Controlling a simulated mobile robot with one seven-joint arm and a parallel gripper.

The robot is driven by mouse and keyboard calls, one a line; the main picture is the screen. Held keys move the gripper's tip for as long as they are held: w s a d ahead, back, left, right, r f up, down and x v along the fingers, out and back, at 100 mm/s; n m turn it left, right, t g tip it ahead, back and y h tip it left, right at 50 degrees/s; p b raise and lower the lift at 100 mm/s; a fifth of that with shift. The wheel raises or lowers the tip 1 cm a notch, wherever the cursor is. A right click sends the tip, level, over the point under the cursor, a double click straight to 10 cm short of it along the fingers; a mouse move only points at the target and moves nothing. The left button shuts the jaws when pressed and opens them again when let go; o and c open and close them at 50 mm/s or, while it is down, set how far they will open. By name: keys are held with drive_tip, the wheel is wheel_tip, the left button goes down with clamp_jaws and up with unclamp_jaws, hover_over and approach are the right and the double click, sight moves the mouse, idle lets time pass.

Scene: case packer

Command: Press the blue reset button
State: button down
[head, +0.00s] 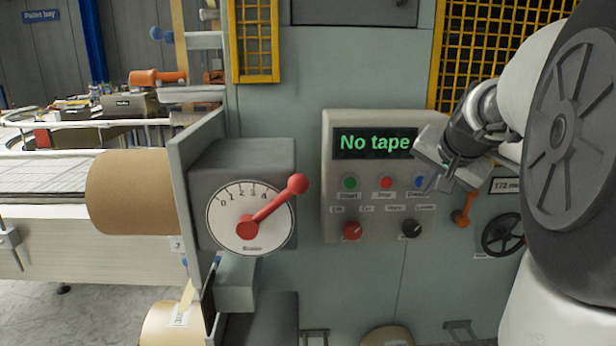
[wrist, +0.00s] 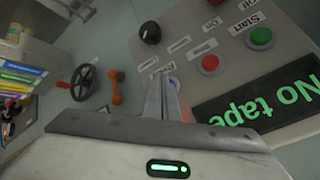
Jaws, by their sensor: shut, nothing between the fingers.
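The blue button (head: 418,181) is the right-hand one of three buttons on the grey control panel (head: 334,222), below the screen. In the wrist view only a sliver of the blue button (wrist: 174,82) shows beside the fingertips. My gripper (head: 429,187) is shut and empty, reaching in from the right with its fingertips right by the button. Its shut fingers (wrist: 166,80) point at the panel in the wrist view. They hide most of the button there, and I cannot tell whether they touch it.
A green button (head: 350,182) and a red button (head: 387,182) sit left of the blue one. A red knob (head: 352,230) and a black knob (head: 411,229) are below. The screen (head: 374,142) reads "No tape". An orange handle (head: 463,212) and a handwheel (head: 502,234) are to the right.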

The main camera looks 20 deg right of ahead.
drive_tip(key=shift+w+d, duration=0.1)
drive_tip(key=shift+w, duration=0.35)
idle(0.5)
drive_tip(key=shift+s, duration=0.1)
drive_tip(key=shift+s+a, duration=0.2)
drive_tip(key=shift+s, duration=0.55)
drive_tip(key=shift+s, duration=0.1)
drive_tip(key=s+a+n+g+y+p, duration=0.1)
drive_tip(key=s+a+n+p, duration=0.3)
drive_tip(key=s+a, duration=0.6)
drive_tip(key=s+a+f+n+g+y+p, duration=0.1)
drive_tip(key=s+a+n+p, duration=0.3)
drive_tip(key=a, duration=1.3)
drive_tip(key=s+n, duration=0.3)
drive_tip(key=s, duration=0.3)
drive_tip(key=shift+a+f+g+y, duration=0.2)
drive_tip(key=shift+a+g+y, duration=0.2)
